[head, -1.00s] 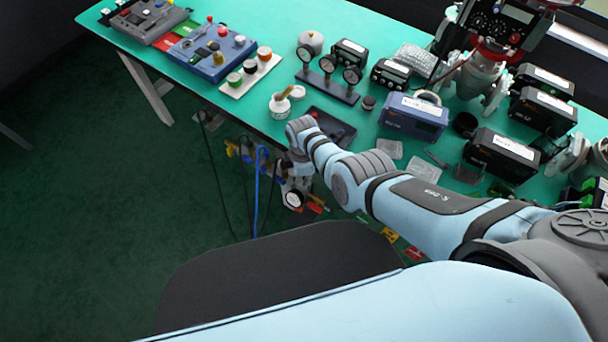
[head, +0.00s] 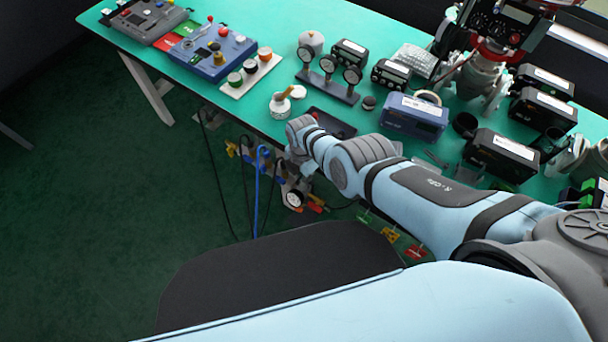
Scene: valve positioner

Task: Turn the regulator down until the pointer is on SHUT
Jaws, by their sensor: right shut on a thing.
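My right arm reaches in from the right, and its right gripper (head: 297,168) points down just off the table's front edge. The gripper is shut on the regulator, at the upper part of the unit mounted below the edge. My wrist hides the fingers and most of the knob. A small round gauge (head: 295,198) with a white face shows just under the gripper. The pointer and the SHUT mark cannot be made out. My left gripper is not in view.
A blue hose (head: 257,190) and black cables hang left of the gripper. Coloured tags (head: 390,235) hang to the right. The green table (head: 270,30) above carries a gauge stand (head: 327,85), a blue box (head: 413,115) and several black instruments. Open floor lies left.

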